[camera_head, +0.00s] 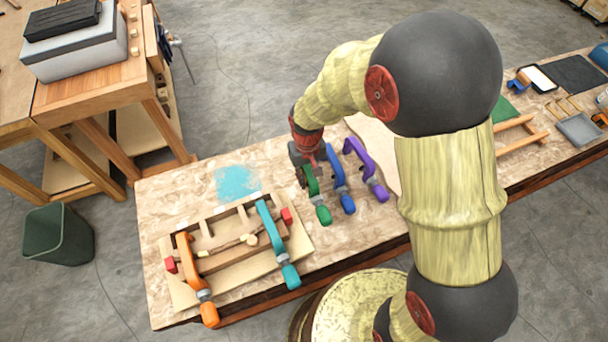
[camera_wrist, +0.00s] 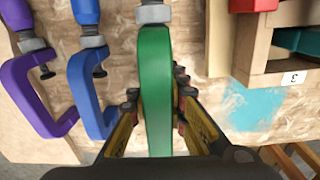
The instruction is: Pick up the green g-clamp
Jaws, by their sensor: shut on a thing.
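The green g-clamp (camera_head: 313,187) lies on the workbench, first in a row with a blue clamp (camera_head: 340,180) and a purple clamp (camera_head: 362,165) to its right. My gripper (camera_head: 307,163) is at the far end of the green clamp in the head view. In the wrist view the green clamp (camera_wrist: 155,85) runs up the middle, between the two fingers of my gripper (camera_wrist: 158,112), which are shut on its green frame. The fingers hide part of its lower end. I cannot tell whether it is clear of the bench.
The blue clamp (camera_wrist: 90,85) is close beside my left finger in the wrist view, with the purple clamp (camera_wrist: 40,90) beyond. A wooden jig (camera_head: 225,245) with orange and teal clamps stands left on the bench. A blue patch (camera_head: 237,183) of bench is bare.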

